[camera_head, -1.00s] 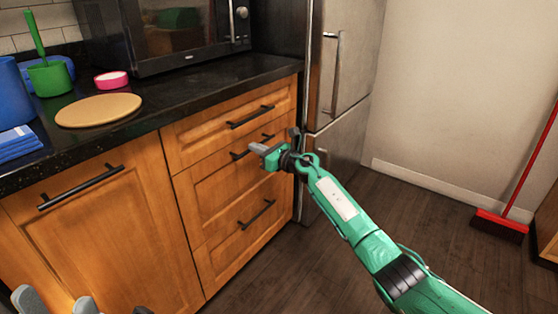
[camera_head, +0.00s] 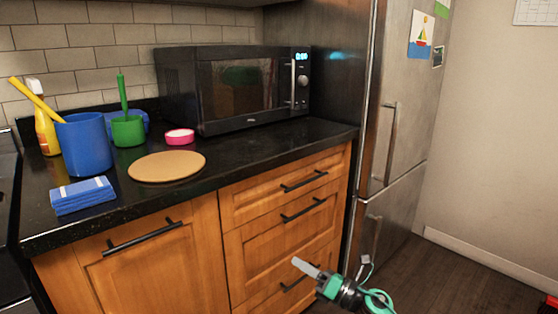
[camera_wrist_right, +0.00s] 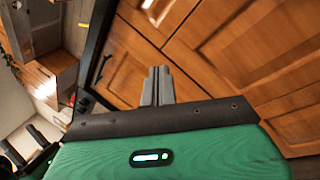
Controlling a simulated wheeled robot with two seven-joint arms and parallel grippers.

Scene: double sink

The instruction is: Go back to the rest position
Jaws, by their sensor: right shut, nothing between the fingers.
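My right gripper (camera_head: 306,268) is in front of the wooden drawers (camera_head: 290,225), low in the head view, with its fingers pointing left. In the right wrist view its two grey fingers (camera_wrist_right: 157,88) are together with nothing between them. Behind them are wooden cabinet fronts (camera_wrist_right: 245,45). It holds nothing, and I cannot tell how far it is from the drawer fronts. My left gripper does not show in any view now.
The black counter (camera_head: 235,160) holds a microwave (camera_head: 235,85), a blue container (camera_head: 83,143), a green pot (camera_head: 128,131), a pink bowl (camera_head: 180,136), a round board (camera_head: 167,166) and a folded blue cloth (camera_head: 82,196). A steel fridge (camera_head: 400,130) stands right of the drawers.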

